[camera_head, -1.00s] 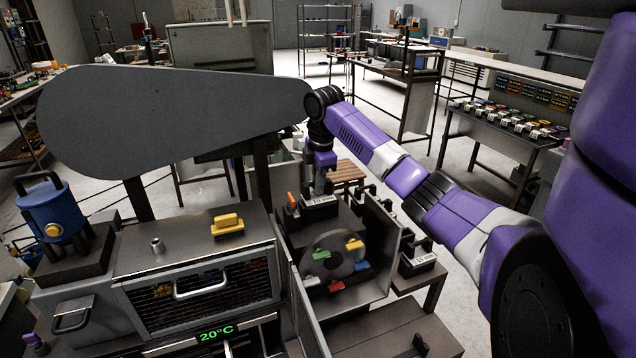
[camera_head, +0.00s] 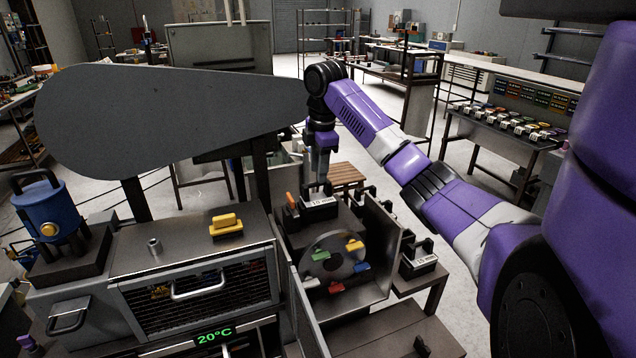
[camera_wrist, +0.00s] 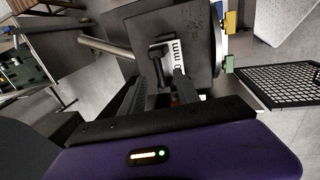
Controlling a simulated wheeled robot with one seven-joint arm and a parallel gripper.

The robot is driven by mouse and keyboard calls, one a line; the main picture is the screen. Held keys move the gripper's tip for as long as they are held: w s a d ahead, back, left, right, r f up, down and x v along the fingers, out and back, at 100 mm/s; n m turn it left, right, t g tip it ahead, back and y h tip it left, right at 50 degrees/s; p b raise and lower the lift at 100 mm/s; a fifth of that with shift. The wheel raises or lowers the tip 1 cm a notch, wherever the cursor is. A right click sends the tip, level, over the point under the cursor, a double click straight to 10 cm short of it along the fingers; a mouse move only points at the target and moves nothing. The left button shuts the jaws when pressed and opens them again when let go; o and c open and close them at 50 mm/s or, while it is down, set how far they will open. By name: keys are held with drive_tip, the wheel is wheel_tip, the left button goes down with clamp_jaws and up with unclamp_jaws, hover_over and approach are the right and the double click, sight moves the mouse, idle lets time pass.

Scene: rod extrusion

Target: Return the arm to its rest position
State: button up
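My purple arm reaches in from the right in the head view. My gripper (camera_head: 327,187) points down above a black block (camera_head: 318,208) with a white "mm" label, on top of the machine. In the wrist view my gripper (camera_wrist: 158,88) has its two dark fingers apart. The block's black handle (camera_wrist: 158,68) shows in the gap, beyond the fingers, and I see nothing held. The fingertips are small and dark in the head view, so their exact clearance from the block is unclear.
A disc (camera_head: 333,262) with coloured tabs faces forward below the block, beside an open panel (camera_head: 383,262). A grey oven (camera_head: 205,290) reading 20°C stands left, with a yellow-handled piece (camera_head: 226,223) on top. A large grey cover (camera_head: 160,120) is close left of my wrist.

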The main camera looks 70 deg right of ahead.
wheel_tip(320, 180, up, 2)
drive_tip(key=shift+s+a+r, duration=0.1)
drive_tip(key=shift+a, duration=0.05)
idle(0.6)
